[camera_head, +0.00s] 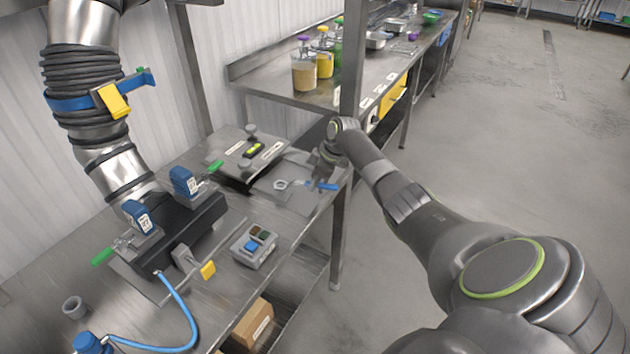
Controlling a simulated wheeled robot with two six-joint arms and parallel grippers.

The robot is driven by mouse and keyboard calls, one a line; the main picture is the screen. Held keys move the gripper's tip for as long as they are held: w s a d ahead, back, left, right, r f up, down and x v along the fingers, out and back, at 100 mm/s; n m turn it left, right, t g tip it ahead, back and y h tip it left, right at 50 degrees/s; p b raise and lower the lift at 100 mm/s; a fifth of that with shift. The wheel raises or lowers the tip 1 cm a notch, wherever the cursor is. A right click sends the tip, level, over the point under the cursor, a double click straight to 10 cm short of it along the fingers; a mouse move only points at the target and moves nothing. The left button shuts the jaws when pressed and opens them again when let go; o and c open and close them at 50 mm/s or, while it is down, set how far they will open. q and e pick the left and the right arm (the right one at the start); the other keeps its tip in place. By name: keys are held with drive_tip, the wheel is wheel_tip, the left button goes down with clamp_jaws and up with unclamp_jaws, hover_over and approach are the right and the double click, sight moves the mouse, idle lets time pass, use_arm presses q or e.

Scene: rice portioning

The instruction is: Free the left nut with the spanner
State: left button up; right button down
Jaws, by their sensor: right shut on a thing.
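My right gripper (320,175) is at the far right end of the steel bench, low over a grey plate. It is shut on what looks like a blue-handled spanner (328,187); the fingers and the grip are small and partly hidden by the wrist. A pale ring-shaped piece (281,184) lies on the plate to the left of the gripper; I cannot tell whether it is a loose nut or the spanner's head. Beside it, a flat metal unit (247,148) carries a grey round knob or nut at each end. I cannot tell which is the left nut. My left gripper is out of view.
On the bench (60,255) are a black block with blue-topped, green-handled valves (184,182), a button box (254,247), a blue hose (185,310) and a grey cup (74,307). A steel post (352,70) rises behind the gripper. The floor to the right is clear.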

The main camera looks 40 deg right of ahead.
sight(308, 182)
drive_tip(key=shift+r+p, duration=1.8)
drive_tip(key=shift+r, duration=0.2)
drive_tip(key=shift+f, duration=0.1)
